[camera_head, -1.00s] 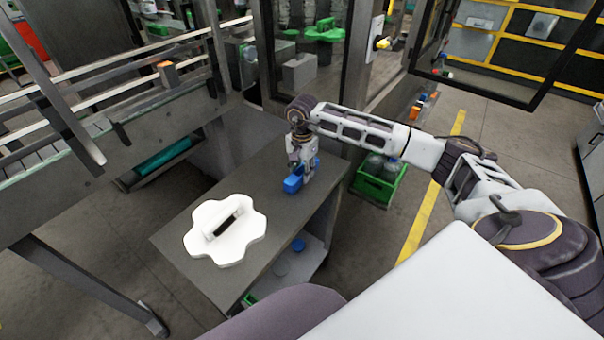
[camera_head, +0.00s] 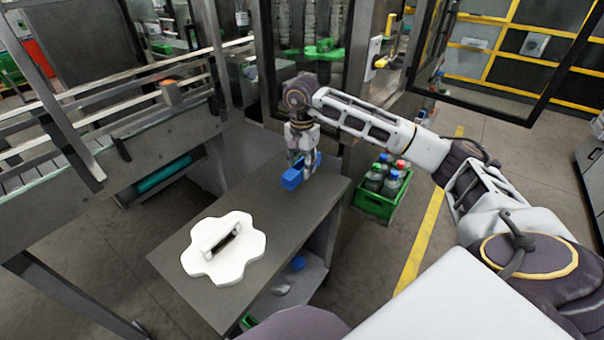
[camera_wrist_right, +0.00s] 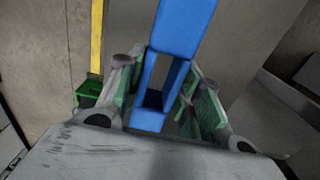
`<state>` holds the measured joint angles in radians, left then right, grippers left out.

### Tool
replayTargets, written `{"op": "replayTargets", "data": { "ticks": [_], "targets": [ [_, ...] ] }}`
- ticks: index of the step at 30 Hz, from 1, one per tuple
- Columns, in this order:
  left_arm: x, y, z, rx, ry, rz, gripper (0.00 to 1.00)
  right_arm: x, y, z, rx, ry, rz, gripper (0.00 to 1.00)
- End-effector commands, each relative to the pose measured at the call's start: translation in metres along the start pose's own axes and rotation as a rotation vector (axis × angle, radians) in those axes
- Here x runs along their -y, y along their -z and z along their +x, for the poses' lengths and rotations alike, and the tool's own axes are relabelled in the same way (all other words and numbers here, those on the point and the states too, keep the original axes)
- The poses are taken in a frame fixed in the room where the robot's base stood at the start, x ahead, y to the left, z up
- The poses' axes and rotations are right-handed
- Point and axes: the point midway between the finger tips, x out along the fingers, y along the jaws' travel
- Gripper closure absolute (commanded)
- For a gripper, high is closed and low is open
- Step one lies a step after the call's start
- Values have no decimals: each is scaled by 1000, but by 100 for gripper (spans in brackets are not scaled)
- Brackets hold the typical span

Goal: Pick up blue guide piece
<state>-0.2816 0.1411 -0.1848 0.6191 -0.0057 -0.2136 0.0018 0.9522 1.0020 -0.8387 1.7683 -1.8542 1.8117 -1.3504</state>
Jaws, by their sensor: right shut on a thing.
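The blue guide piece (camera_head: 293,178) is a small block-like part with an opening through it. My right gripper (camera_head: 304,168) is shut on it over the far part of the grey table (camera_head: 200,215). In the right wrist view the blue guide piece (camera_wrist_right: 183,30) runs up between the two green-padded fingers of my right gripper (camera_wrist_right: 155,95), with its opening facing the camera. I cannot tell for sure whether it is clear of the table top. My left gripper is not in view.
A white star-shaped part (camera_head: 235,262) with a handle lies on the near part of the table. A green crate of bottles (camera_head: 375,205) stands on the floor to the right. A conveyor (camera_head: 60,165) is at the left, and a machine's open door frame (camera_head: 500,110) is at the back right.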

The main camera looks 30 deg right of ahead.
Motion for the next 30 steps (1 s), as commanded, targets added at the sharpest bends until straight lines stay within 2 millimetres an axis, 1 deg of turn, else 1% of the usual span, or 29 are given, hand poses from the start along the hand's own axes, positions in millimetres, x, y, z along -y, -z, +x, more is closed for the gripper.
{"op": "replayTargets", "data": {
  "ticks": [3, 10, 30],
  "targets": [
    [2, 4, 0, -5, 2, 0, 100, 0, 0, -5, 0, 1, 0, 94],
    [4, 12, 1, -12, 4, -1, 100, 0, 0, -6, 1, 0, -1, 94],
    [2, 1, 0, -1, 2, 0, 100, 0, 0, -5, 1, 0, -19, 94]
  ]
}}
